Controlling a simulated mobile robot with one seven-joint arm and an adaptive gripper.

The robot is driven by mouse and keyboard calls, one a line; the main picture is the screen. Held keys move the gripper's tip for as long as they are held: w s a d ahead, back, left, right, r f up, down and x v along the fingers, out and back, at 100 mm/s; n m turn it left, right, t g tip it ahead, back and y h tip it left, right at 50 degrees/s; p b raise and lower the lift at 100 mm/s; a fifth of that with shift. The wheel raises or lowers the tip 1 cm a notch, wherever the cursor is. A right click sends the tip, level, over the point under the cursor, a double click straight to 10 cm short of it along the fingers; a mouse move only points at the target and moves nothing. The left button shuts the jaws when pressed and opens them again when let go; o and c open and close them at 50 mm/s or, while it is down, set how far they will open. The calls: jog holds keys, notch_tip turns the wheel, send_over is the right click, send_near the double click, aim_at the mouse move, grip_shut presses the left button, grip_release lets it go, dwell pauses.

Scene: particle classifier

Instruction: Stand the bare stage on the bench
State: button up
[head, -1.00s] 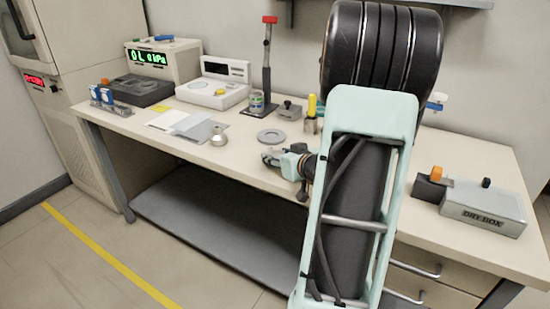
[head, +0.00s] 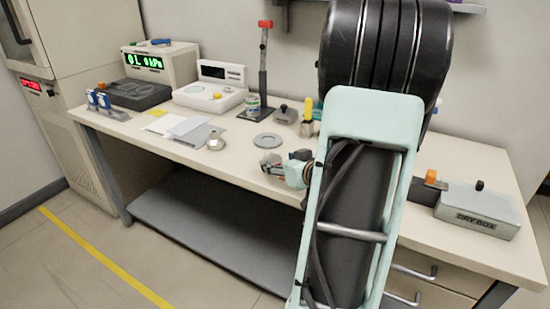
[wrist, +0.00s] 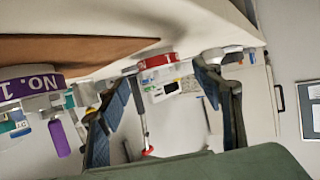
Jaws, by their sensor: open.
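My gripper (head: 268,166) is open and empty, over the front part of the bench (head: 237,166). Its two dark fingers also show spread in the wrist view (wrist: 163,80), with nothing between them. I cannot tell for certain which thing is the bare stage. A small silver round piece (head: 216,141) stands on the bench left of my gripper. A flat grey ring (head: 267,140) lies behind my gripper.
A red-topped post stand (head: 264,60), a white scale-like device (head: 210,97) and a green-display unit (head: 155,62) stand towards the back left. A dry box (head: 480,211) is at right. My arm hides the bench's middle right. Bare bench lies along the front left.

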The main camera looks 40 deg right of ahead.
jog(key=p+v, duration=0.2)
jog(key=v, duration=0.6)
jog(key=shift+s, duration=0.15)
